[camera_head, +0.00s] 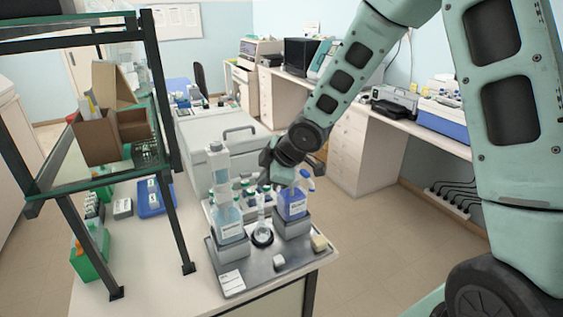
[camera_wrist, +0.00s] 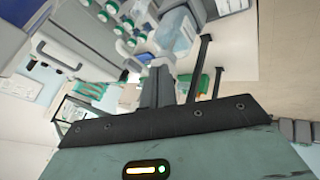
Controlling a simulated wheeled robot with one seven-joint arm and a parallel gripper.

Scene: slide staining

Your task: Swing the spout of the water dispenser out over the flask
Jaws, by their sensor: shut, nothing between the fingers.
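A tall dispenser (camera_head: 229,222) with a white top and pale blue liquid stands on a grey block at the tray's left; its label is too small to read. A second bottle (camera_head: 292,205) with violet-blue liquid and a blue top stands on a block at the right. A small clear flask (camera_head: 262,234) sits between them on a dark round base. My gripper (camera_head: 266,178) is above and behind the flask, between the two bottles, apart from the flask. In the wrist view its fingers (camera_wrist: 157,80) are together with nothing between them. A pale blue bottle (camera_wrist: 174,32) shows beyond them.
The grey tray (camera_head: 232,262) holds the blocks and small pieces at its front. Several green-capped bottles (camera_wrist: 118,14) stand behind. A black-framed shelf (camera_head: 165,160) rises at the left with boxes on it. A grey lidded machine (camera_head: 215,125) stands behind. Open floor lies right of the bench.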

